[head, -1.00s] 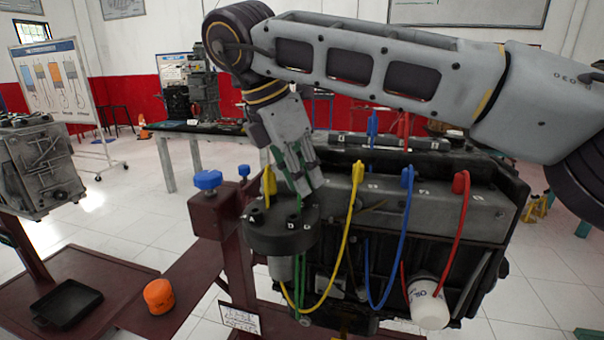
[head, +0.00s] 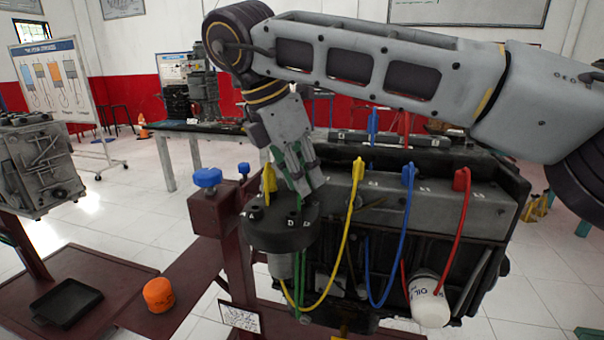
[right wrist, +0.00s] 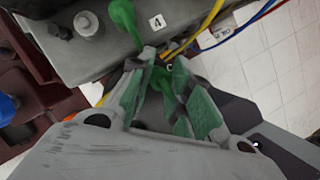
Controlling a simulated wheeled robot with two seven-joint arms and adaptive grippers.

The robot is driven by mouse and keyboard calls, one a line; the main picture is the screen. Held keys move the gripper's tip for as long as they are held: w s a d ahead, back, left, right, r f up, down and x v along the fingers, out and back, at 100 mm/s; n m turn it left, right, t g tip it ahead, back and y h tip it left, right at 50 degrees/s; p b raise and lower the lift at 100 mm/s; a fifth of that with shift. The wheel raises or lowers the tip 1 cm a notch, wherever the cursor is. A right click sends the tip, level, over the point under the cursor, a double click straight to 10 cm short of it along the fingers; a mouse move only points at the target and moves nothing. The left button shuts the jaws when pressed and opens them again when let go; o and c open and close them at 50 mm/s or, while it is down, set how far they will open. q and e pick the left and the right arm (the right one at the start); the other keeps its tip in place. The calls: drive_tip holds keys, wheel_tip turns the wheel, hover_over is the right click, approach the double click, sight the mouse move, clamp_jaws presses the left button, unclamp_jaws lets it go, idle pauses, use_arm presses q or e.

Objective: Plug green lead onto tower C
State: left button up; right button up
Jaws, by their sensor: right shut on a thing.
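My right gripper (head: 308,190) is over the far right side of the dark round cap (head: 262,240), pointing down. In the right wrist view the gripper (right wrist: 163,65) is shut on a green boot (right wrist: 162,82) of the green lead. The green lead (head: 302,268) also hangs below the cap in the head view. Another green boot (right wrist: 122,18) stands near a small letter label (right wrist: 156,21), which I cannot read surely. The fingers hide the tower under the held boot, so I cannot tell whether it is seated. My left gripper is not in view.
Yellow (head: 346,225), blue (head: 369,270) and red (head: 456,240) leads hang close on the right of the cap, in front of the engine block (head: 480,215). A blue knob (head: 207,179) tops the stand. An orange filter (head: 158,295) and a black tray (head: 65,302) are at lower left.

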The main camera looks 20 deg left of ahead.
drive_tip(key=o, duration=0.9)
drive_tip(key=shift+o, duration=0.2)
drive_tip(key=v, duration=1.2)
drive_tip(key=shift+w, duration=0.1)
idle(0.5)
idle(0.4)
